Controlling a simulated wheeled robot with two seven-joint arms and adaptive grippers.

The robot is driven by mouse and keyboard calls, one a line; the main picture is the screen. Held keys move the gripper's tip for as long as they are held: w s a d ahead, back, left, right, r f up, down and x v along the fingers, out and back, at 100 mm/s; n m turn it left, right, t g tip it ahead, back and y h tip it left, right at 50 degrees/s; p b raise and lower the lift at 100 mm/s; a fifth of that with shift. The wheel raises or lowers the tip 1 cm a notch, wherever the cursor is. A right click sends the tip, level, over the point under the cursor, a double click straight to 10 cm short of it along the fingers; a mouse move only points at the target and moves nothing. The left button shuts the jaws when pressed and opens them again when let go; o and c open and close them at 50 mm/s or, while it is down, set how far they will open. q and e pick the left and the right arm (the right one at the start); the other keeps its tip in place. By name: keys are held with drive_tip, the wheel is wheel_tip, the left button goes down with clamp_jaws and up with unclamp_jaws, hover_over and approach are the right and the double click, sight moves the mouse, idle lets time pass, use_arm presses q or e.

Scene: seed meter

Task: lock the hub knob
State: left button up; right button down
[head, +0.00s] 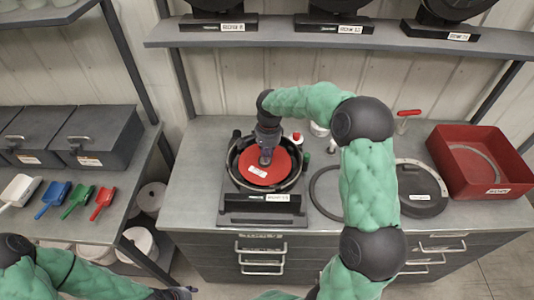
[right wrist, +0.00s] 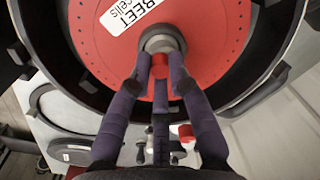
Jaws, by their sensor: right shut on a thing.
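The seed meter (head: 233,188) stands open on the bench in the head view, with a red seed disc (head: 279,172) inside its black round housing. The disc also fills the upper right wrist view (right wrist: 105,50), with a white label reading "BEET cells". The grey hub knob (right wrist: 162,40) sits at the disc's middle. My right gripper (head: 266,157) reaches down over the hub; its fingers (right wrist: 160,68) close on the knob, hiding part of it. The knob's lock position cannot be told. My left gripper (head: 180,292) is at the bottom edge, away from the meter; its fingers are unclear.
A black ring cover (head: 424,203) lies right of the meter, partly behind my right arm. A red bin (head: 453,181) stands at the bench's right. A red-handled tool (head: 408,113) and small bottles stand behind. Coloured scoops (head: 77,201) lie on the left bench.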

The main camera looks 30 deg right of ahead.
drive_tip(key=shift+m, duration=0.4)
drive_tip(key=c, duration=1.2)
unclamp_jaws()
drive_tip(key=shift+o, duration=0.2)
wheel_tip(320, 180, up, 12)
drive_tip(key=shift+s, duration=0.25)
drive_tip(key=shift+d, duration=0.1)
